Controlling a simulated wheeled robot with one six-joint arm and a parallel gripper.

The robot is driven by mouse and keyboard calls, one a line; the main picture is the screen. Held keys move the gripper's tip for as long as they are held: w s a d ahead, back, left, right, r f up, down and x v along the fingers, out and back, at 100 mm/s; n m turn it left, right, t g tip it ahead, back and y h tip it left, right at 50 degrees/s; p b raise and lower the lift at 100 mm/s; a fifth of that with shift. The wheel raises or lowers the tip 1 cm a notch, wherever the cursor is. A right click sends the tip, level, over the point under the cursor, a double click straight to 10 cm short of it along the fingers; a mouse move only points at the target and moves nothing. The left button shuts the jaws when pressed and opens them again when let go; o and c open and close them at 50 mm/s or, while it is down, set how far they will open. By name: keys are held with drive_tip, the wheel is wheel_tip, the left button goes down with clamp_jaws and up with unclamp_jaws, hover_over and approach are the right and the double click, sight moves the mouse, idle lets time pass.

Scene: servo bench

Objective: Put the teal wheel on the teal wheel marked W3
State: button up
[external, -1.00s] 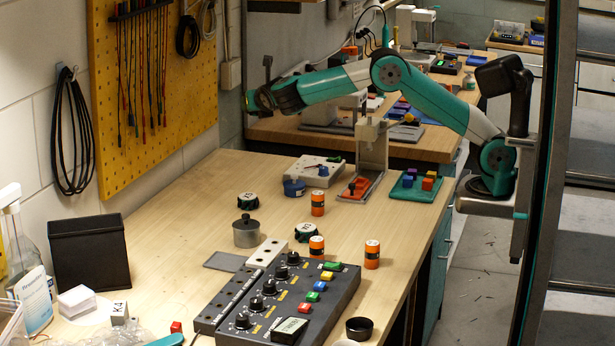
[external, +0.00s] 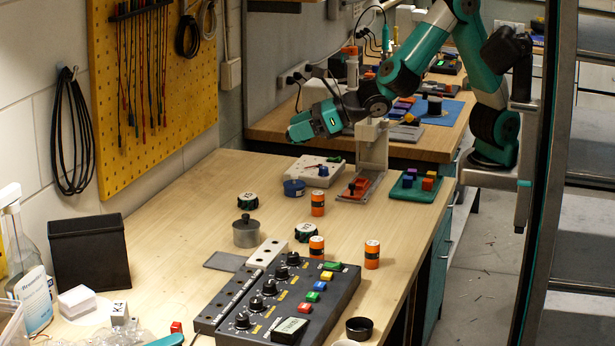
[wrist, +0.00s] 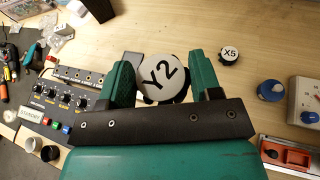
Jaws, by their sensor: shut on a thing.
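My gripper (external: 303,128) is raised over the far end of the bench. In the wrist view its teal fingers (wrist: 165,78) are shut on a round wheel with a white face marked Y2 (wrist: 163,74). I cannot make that wheel out in the external view. A smaller-looking wheel marked X5 (wrist: 230,53) stands on the bench, apart from the fingers. The external view shows two white-topped, dark teal wheels on the bench, a far one (external: 248,201) and a nearer one (external: 305,232). Their marks are too small to read there, and I see no readable W3.
Orange-banded cylinders (external: 372,254) stand near the wheels. A grey lidded pot (external: 246,233) and a control box with knobs (external: 290,300) are to the left and front. A blue round piece (external: 293,188) and a white device (external: 318,171) stand farther back.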

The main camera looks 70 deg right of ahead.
drive_tip(key=shift+s+a+f+n+y, duration=0.15)
drive_tip(key=shift+s+f+n+y, duration=0.1)
drive_tip(key=shift+s, duration=0.3)
drive_tip(key=shift+s+a+f+n+y, duration=0.1)
drive_tip(key=shift+s+f+n+y, duration=0.1)
drive_tip(key=shift+s, duration=0.3)
drive_tip(key=b, duration=0.2)
hover_over(308, 227)
wheel_tip(308, 227, down, 15)
drive_tip(key=shift+r, duration=0.15)
drive_tip(key=shift+f+b, duration=0.65)
drive_tip(key=shift+f, duration=1.6)
drive_tip(key=shift+f, duration=0.1)
